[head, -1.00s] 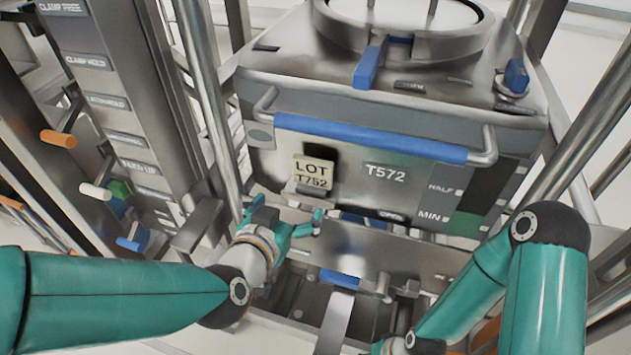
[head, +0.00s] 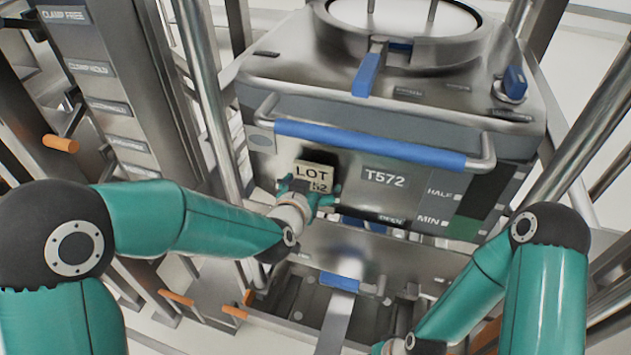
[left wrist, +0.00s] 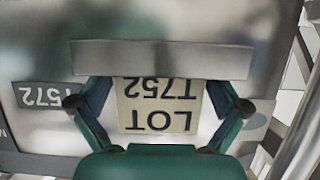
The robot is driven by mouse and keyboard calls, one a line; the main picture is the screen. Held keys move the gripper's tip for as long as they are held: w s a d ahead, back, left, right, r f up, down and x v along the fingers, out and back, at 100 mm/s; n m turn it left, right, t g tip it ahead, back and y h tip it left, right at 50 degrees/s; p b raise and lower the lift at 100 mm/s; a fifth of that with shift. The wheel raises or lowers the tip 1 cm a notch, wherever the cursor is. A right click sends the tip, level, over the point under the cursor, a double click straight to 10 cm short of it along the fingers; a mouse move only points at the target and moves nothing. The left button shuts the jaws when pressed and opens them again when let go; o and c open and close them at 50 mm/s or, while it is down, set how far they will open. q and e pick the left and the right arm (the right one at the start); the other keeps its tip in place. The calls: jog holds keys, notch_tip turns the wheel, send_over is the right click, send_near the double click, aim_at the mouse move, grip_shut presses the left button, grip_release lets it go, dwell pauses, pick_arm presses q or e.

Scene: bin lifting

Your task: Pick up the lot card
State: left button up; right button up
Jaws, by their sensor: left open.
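The lot card (head: 316,172) is a small cream plate with dark lettering on the front of the grey bin (head: 262,139). In the left wrist view the card (left wrist: 158,106) appears upside down and reads LOT T752, with one edge at a metal strip (left wrist: 160,58). My left gripper (head: 309,190) is in front of the card and covers part of its lower line in the head view. In the left wrist view my left gripper (left wrist: 158,103) is open, with one finger on each side of the card. Contact cannot be told. My right gripper is out of view.
The bin has a blue bar handle (head: 370,143) above the card and a T572 label (head: 385,178) to its right. A steel post (head: 212,105) stands close on the left. A metal frame with a blue-gripped lever (head: 340,282) lies below.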

pick_arm(q)
jog(key=shift+w+f, duration=0.1)
jog(key=shift+w, duration=0.05)
jog(key=c, duration=0.9)
jog(key=shift+c, duration=0.2)
